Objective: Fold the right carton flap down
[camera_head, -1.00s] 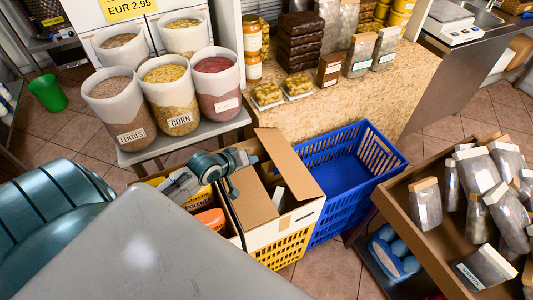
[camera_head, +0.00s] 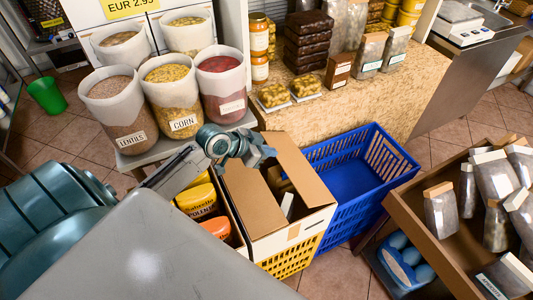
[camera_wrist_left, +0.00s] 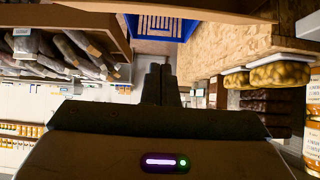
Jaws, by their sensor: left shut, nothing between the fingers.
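An open brown carton with a white front (camera_head: 290,236) stands in a yellow crate (camera_head: 290,260). Its right flap (camera_head: 307,170) stands up at a slant along the right side, beside the blue crate. The left flap (camera_head: 248,203) lies across the left part of the opening. Part of the dark inside shows between them. My left gripper (camera_head: 266,153) is shut and empty, above the back part of the carton, left of the right flap. In the left wrist view its closed fingers (camera_wrist_left: 161,84) point ahead, with a brown cardboard edge (camera_wrist_left: 190,10) across the top. My right gripper is not in view.
A blue crate (camera_head: 390,157) stands right of the carton. Yellow packets (camera_head: 197,200) sit left of it. Sacks of lentils and corn (camera_head: 172,104) stand behind on a grey table. A wooden bin (camera_head: 425,225) of bags is at right.

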